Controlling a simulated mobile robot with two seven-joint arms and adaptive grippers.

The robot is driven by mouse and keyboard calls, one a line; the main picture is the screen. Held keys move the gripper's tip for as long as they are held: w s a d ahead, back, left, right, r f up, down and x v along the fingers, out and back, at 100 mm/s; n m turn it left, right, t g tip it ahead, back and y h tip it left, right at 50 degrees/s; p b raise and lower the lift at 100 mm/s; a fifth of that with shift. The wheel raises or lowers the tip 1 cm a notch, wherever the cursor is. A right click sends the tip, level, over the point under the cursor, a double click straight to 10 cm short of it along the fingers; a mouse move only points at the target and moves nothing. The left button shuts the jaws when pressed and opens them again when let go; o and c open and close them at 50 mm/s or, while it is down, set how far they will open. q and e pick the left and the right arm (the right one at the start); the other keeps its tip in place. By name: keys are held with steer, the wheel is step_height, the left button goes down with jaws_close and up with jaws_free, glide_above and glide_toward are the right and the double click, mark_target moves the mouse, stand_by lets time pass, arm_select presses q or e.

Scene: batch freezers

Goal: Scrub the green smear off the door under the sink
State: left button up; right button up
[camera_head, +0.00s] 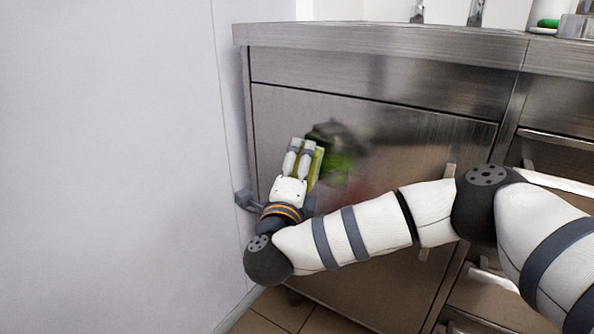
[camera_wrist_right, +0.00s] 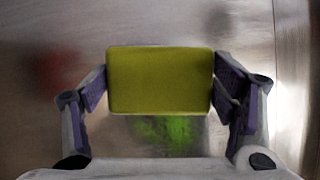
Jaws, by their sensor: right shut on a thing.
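The steel door (camera_head: 420,150) under the sink carries a green smear (camera_head: 338,163) left of its middle. My right gripper (camera_head: 308,150) is shut on a yellow-green sponge (camera_head: 316,168), just left of the smear in the head view. In the right wrist view, the sponge (camera_wrist_right: 160,80) sits between both fingers, and the green smear (camera_wrist_right: 172,130) shows just below it, partly hidden. I cannot tell whether the sponge touches the door. A dark patch beside the green may be a reflection. My left gripper is not in view.
A white wall (camera_head: 110,150) stands close on the left. The steel counter edge (camera_head: 390,38) runs above the door. A green item (camera_head: 548,23) lies on the counter at the far right. Brown floor tiles (camera_head: 285,308) show below.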

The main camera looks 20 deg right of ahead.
steer(key=shift+w+d, duration=0.35)
steer(key=shift+d, duration=0.15)
